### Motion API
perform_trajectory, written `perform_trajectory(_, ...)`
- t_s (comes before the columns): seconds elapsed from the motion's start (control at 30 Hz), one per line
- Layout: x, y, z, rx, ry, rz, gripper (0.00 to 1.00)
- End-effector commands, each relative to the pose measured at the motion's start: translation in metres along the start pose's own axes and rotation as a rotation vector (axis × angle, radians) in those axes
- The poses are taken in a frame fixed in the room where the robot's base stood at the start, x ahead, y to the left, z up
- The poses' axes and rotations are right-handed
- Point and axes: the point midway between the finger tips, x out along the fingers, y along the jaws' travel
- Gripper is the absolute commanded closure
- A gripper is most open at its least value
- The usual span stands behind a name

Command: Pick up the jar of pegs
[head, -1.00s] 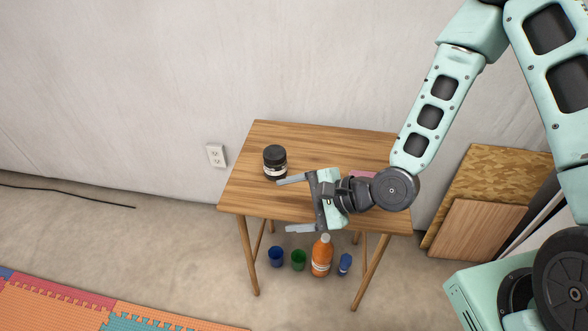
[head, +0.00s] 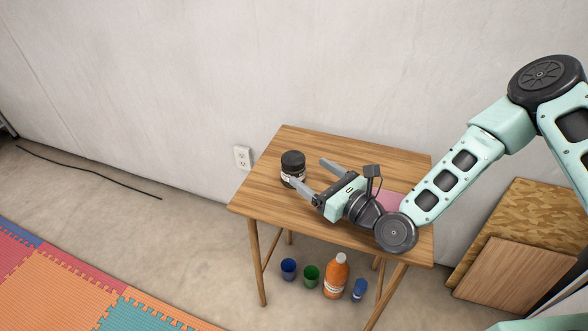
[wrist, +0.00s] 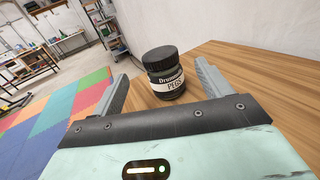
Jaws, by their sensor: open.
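The jar of pegs (head: 292,168) is a dark jar with a black lid and a pale label. It stands upright on the wooden table (head: 262,198), near its left end. In the wrist view the jar (wrist: 165,75) shows a label reading "PEGS" and appears between the fingers, beyond them. My gripper (head: 312,174) is open and empty on the right of the jar, with its fingers pointing left toward it. In the wrist view my gripper (wrist: 162,84) has its two grey fingers spread wide. I cannot tell whether a finger touches the jar.
A pink item (head: 389,201) lies on the table by my wrist. Below are a blue cup (head: 289,267), a green cup (head: 311,275), an orange bottle (head: 336,279) and a small blue bottle (head: 359,290). Boards (head: 512,267) lean on the wall.

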Motion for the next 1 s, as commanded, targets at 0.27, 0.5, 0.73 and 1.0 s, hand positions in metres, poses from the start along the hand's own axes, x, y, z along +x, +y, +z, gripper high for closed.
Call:
perform_trajectory(0.27, 0.036, 0.000, 0.000, -0.001, 0.000, 0.000, 0.22)
perform_trajectory(0.5, 0.060, 0.000, 0.001, -0.005, -0.001, 0.002, 0.22)
perform_trajectory(0.73, 0.087, -0.001, 0.001, -0.003, 0.000, 0.001, 0.22)
perform_trajectory(1.0, 0.090, -0.001, 0.001, -0.001, 0.001, 0.000, 0.22)
